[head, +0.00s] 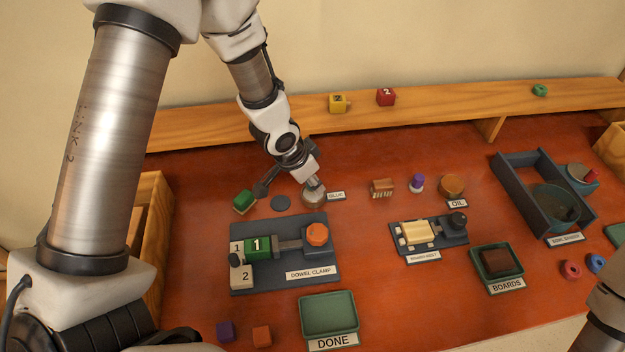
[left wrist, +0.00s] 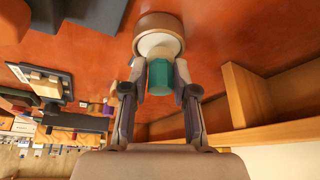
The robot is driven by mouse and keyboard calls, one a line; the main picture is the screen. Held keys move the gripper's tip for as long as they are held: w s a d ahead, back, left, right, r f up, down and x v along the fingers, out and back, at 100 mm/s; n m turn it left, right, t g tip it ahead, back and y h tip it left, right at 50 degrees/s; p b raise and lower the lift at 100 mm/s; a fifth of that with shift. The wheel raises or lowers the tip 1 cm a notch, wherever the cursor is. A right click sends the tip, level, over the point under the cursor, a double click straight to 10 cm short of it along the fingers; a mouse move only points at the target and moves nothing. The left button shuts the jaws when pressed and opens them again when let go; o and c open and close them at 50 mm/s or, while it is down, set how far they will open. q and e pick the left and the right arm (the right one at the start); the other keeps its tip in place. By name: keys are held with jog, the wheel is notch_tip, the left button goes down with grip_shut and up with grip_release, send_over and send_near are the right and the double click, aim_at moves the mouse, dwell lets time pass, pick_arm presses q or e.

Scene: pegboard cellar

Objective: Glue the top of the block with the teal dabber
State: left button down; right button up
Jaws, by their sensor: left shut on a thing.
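My left gripper (head: 314,184) is at the glue pot (head: 314,197), beside the GLUE label. In the left wrist view the gripper (left wrist: 161,80) is shut on the teal dabber (left wrist: 161,78). The pale-centred, brown-rimmed pot (left wrist: 158,24) shows just beyond the dabber; I cannot tell whether its tip is in the pot. A green block marked 1 (head: 258,248) sits in the dowel clamp (head: 290,285). Another green block (head: 244,201) lies behind the clamp, near my left wrist. My right gripper is not in view.
A striped block (head: 382,187), a purple-topped dabber (head: 417,183) and the oil pot (head: 452,185) stand to the right. The green DONE tray (head: 329,315) is in front. A wooden shelf (head: 440,110) runs along the back.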

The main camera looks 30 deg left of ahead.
pick_arm(q)
jog(key=shift+w+d, duration=0.15)
jog(key=shift+d, duration=0.1)
jog(key=shift+a+f, duration=0.1)
jog(key=shift+a, duration=0.05)
jog(key=shift+f+b, duration=0.45)
dwell(1.2)
notch_tip(320, 180, up, 7)
jog(key=p, duration=0.7)
jog(key=shift+p, duration=0.35)
